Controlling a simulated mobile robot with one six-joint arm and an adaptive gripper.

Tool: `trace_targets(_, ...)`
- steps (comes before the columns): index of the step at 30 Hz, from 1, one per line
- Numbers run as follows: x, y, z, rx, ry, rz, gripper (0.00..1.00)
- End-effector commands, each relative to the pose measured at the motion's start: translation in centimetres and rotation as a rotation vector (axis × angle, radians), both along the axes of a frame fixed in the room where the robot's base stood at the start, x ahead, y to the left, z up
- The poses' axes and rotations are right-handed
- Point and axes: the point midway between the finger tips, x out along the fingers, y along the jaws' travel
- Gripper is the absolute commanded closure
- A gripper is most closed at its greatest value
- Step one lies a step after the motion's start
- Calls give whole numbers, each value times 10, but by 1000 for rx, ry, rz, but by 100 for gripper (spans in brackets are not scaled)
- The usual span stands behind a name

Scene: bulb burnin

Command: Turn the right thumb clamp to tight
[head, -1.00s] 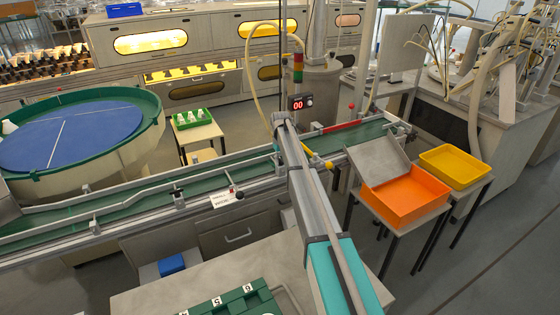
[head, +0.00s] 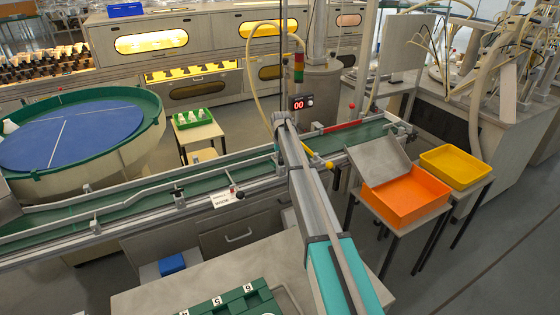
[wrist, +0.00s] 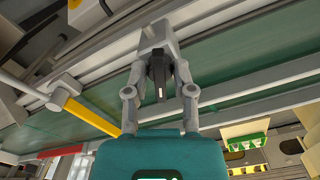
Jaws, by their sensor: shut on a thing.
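In the wrist view my gripper (wrist: 160,82) is shut on a black thumb clamp knob (wrist: 158,72), with one grey finger on each side of it. A short pale mark shows on the knob's face and points roughly along the gripper. The knob sits at a grey bracket (wrist: 155,33) on the conveyor's metal guide rail. In the head view my arm reaches over the conveyor and hides the gripper and this knob. Another dark knob (head: 240,195) shows on the conveyor's near side, left of my arm, beside a small white label (head: 222,199).
The green conveyor belt (head: 130,202) runs beneath the rails. An orange tray (head: 405,197) and a yellow tray (head: 455,166) stand at the right. A red display (head: 300,103) reads 00.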

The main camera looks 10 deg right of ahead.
Motion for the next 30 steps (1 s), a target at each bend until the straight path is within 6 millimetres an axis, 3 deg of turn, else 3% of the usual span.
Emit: trace_targets(30, -1, 1, 0, -3, 2, -947, 100)
